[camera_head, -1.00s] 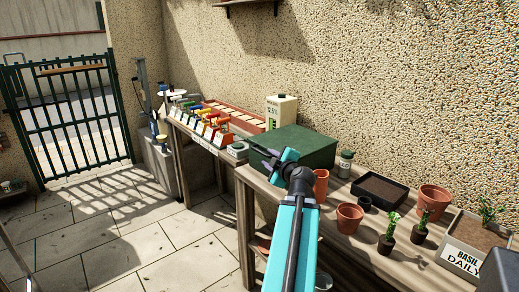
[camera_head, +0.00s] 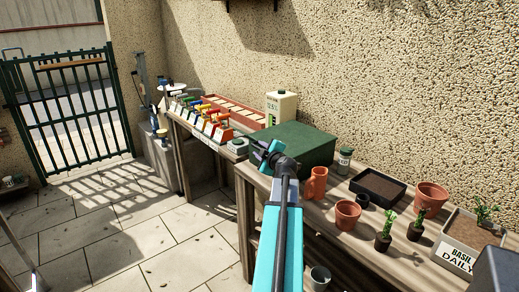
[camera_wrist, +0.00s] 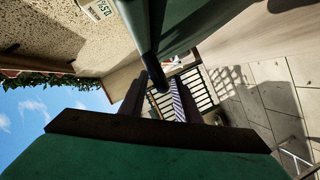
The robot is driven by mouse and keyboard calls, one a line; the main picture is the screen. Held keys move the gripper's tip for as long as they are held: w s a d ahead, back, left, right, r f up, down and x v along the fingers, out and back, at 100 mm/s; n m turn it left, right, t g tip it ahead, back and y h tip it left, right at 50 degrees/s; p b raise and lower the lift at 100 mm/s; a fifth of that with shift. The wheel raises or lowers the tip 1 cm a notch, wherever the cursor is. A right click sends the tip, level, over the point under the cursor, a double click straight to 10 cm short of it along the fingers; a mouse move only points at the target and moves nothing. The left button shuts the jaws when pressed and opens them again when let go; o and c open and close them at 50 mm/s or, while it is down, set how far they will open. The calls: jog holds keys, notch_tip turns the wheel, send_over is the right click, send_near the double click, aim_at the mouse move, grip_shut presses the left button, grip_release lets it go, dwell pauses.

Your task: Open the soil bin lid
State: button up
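The soil bin is a dark green box (camera_head: 303,143) on the wooden bench in the head view, and its flat lid looks closed. My gripper (camera_head: 261,153) is at the bin's near left front side, close to the lid's edge. In the wrist view my gripper's two dark fingers (camera_wrist: 174,104) stand apart. A dark rounded bar (camera_wrist: 142,38) on the green bin runs down between them, nearer the left finger. I cannot tell whether either finger touches it. The front face of the bin is partly hidden behind my gripper in the head view.
An orange pot (camera_head: 316,184), a small jar (camera_head: 345,160), a black tray (camera_head: 378,186) and terracotta pots (camera_head: 347,214) stand right of the bin. Paved floor at left is open.

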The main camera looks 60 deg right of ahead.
jog(key=shift+w+d, duration=0.2)
jog(key=shift+w, duration=0.05)
grip_shut()
dwell(0.3)
